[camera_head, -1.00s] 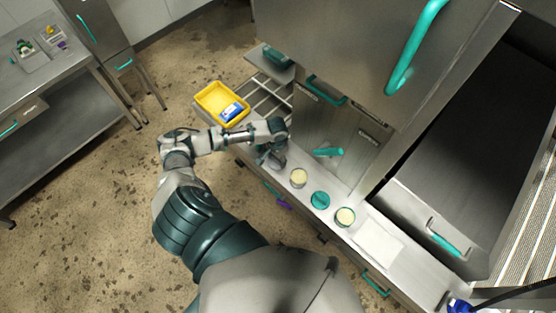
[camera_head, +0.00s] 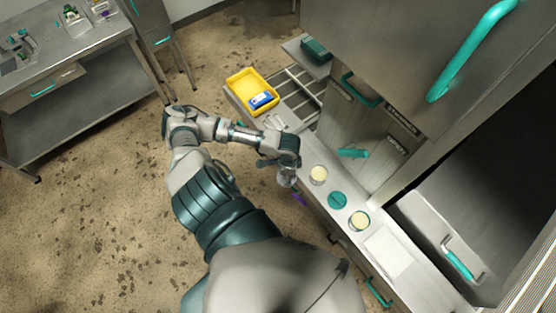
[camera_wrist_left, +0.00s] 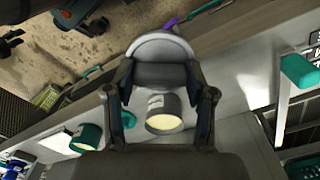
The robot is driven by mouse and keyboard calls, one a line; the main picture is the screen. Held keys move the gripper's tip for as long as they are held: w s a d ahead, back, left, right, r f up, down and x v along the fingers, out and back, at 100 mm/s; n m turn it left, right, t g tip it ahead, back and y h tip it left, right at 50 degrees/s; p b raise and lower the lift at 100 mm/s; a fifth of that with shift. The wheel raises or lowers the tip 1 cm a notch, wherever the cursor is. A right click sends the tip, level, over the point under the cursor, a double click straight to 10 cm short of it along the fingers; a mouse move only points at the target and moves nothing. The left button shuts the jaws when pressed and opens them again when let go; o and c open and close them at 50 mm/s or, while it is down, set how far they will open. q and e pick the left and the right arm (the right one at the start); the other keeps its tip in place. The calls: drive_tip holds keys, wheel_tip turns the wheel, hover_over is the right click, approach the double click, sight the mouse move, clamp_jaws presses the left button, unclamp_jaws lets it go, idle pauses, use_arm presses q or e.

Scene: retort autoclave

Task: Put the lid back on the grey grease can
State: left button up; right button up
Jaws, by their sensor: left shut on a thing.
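My left gripper (camera_head: 286,166) is shut on a grey lid (camera_head: 287,178), held at the counter's front edge. The lid also shows in the left wrist view (camera_wrist_left: 162,47), between the fingers (camera_wrist_left: 162,95). The grey grease can (camera_head: 318,175) stands open and upright on the counter, cream grease showing, just right of the gripper. My right gripper is not in view.
A yellow tray (camera_head: 250,91) holds a blue item. The steel machine wall rises behind the cans. A purple item (camera_head: 299,199) is at the counter front.

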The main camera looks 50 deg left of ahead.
use_arm(q)
drive_tip(key=w+d+r+m+p, duration=0.1)
drive_tip(key=w+d+r+m, duration=0.3)
drive_tip(key=m, duration=0.5)
drive_tip(key=w+d+r+m, duration=0.3)
drive_tip(key=w+m, duration=0.4)
drive_tip(key=m, duration=0.1)
wheel_tip(320, 180, down, 4)
drive_tip(key=b, duration=0.5)
drive_tip(key=shift+s+a+f, duration=0.1)
drive_tip(key=shift+a+f, duration=0.05)
drive_tip(key=shift+f, duration=0.1)
drive_tip(key=shift+f+b, duration=0.3)
drive_tip(key=shift+f, duration=0.65)
drive_tip(key=shift+r+p, duration=0.15)
drive_tip(key=shift+p, duration=0.95)
drive_tip(key=shift+f+p, duration=0.25)
drive_tip(key=shift+p, duration=0.25)
drive_tip(key=shift+p, duration=0.5)
idle(0.4)
